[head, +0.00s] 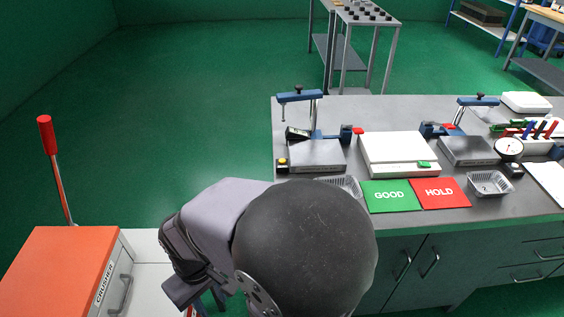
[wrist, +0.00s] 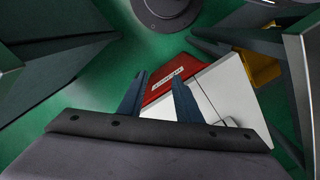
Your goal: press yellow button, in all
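The yellow button (head: 282,161) sits on a small dark box at the front left corner of the left test fixture (head: 316,155), on the grey bench. It does not show in the wrist view. My gripper shows in the wrist view (wrist: 159,80) with its two dark blue fingers apart and nothing between them. It points down toward the floor and the red crusher cabinet, away from the button. In the head view my arm hides most of the gripper, which is low and left of the bench.
The orange-red crusher (head: 65,265) with a red-knobbed lever (head: 52,150) stands at left. A foil tray (head: 348,184), partly hidden by my arm, lies before the fixture; another foil tray (head: 489,183) is farther right. Green GOOD (head: 390,204) and red HOLD (head: 440,202) mats lie between.

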